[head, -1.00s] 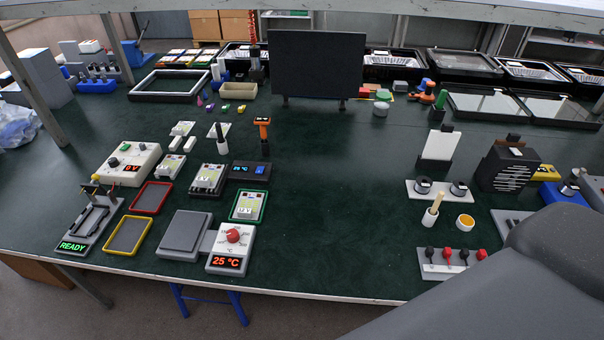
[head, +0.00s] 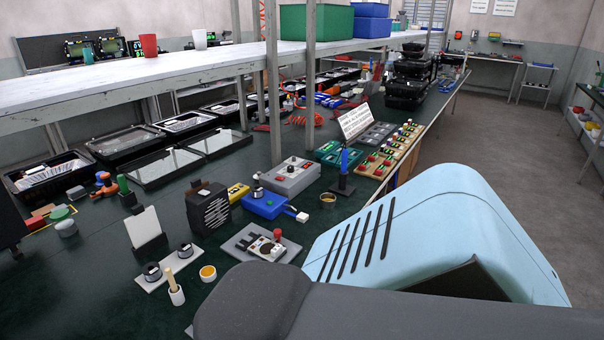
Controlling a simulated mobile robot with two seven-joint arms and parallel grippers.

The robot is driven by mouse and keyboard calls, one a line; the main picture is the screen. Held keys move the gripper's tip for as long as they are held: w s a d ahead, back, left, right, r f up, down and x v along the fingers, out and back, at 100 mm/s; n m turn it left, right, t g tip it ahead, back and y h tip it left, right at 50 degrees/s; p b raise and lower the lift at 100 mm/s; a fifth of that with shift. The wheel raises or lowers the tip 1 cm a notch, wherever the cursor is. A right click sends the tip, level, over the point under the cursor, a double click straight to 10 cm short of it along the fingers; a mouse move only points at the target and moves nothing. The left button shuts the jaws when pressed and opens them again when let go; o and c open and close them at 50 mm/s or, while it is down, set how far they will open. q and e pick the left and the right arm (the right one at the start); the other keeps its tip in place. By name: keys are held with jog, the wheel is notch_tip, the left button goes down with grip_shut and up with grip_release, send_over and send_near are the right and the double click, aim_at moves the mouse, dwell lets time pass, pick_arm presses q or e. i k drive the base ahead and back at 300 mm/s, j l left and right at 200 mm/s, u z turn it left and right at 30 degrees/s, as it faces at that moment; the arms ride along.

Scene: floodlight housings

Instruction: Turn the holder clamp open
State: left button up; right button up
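A grey plate (head: 239,238) lies on the green bench top, lower middle of the head view. A small pale device (head: 264,247) with dark parts and a red knob (head: 277,234) sits on it. It may be the holder with its clamp, but I cannot tell for sure, nor whether a clamp is open or shut. Neither my left nor my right gripper is in view. Parts of my own body cover the lower right of the view and hide the bench there.
A blue box (head: 264,205), a grey box with knobs (head: 290,178) and a black slotted block (head: 208,208) stand behind the plate. A small brown-rimmed cup (head: 328,199) is to its right. Posts carry a shelf (head: 130,85) above the bench.

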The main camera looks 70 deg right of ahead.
aim_at(277, 232)
jog(key=z, duration=1.9)
